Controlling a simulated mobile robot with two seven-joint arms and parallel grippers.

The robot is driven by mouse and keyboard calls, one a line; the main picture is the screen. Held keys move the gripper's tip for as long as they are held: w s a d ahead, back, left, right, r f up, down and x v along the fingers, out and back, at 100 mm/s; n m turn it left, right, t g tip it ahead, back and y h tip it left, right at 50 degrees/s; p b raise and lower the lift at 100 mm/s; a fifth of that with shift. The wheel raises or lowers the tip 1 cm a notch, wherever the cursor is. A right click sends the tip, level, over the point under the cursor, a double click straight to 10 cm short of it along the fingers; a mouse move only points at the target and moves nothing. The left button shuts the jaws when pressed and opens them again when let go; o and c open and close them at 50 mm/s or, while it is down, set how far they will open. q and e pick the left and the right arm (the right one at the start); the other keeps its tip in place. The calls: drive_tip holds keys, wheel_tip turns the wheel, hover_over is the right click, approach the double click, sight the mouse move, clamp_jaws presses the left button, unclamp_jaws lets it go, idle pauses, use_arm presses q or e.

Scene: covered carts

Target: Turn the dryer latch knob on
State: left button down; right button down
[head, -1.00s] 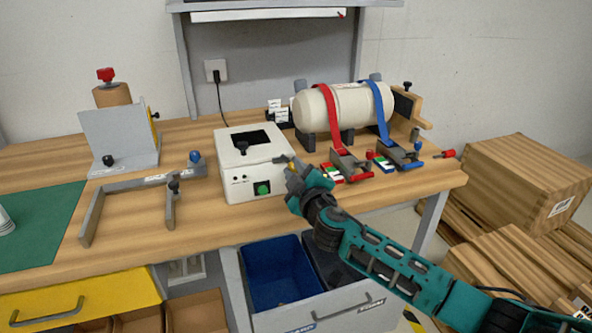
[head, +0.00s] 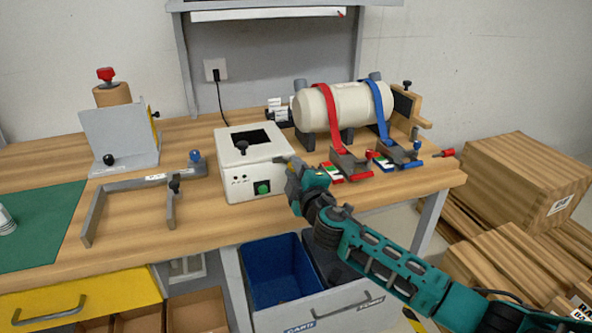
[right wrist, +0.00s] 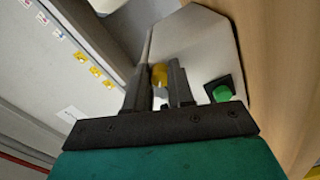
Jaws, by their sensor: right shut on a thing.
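The white dryer box (head: 237,183) stands on the bench, with a dark opening and a black knob (head: 241,147) on top. A green button (head: 263,188) is on its front; it also shows in the right wrist view (right wrist: 222,93). My right gripper (head: 290,171) is at the box's right side. In the head view the fingers hide this knob. My left gripper is not in view.
A cream tank (head: 345,106) with red and blue straps lies behind to the right. A grey bracket (head: 170,212) stands left of the box. A blue bin (head: 278,274) is below the bench edge. The bench front left of the box is partly clear.

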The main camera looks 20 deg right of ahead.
drive_tip(key=c, duration=1)
unclamp_jaws()
drive_tip(key=s, duration=1.3)
drive_tip(key=shift+d, duration=0.25)
drive_tip(key=s+f+m+g, duration=0.2)
drive_tip(key=s+f+m, duration=0.2)
drive_tip(key=s+f, duration=0.2)
drive_tip(key=s+a+f+m+g+y, duration=0.1)
drive_tip(key=s+f+m+g, duration=0.1)
drive_tip(key=s+f+m, duration=0.2)
drive_tip(key=s+f+m+g, duration=0.3)
drive_tip(key=s+f, duration=0.6)
drive_tip(key=f, duration=0.3)
drive_tip(key=shift+s+a+f+m, duration=0.2)
drive_tip(key=shift+s+f+m, duration=0.05)
drive_tip(key=shift+s+m, duration=0.15)
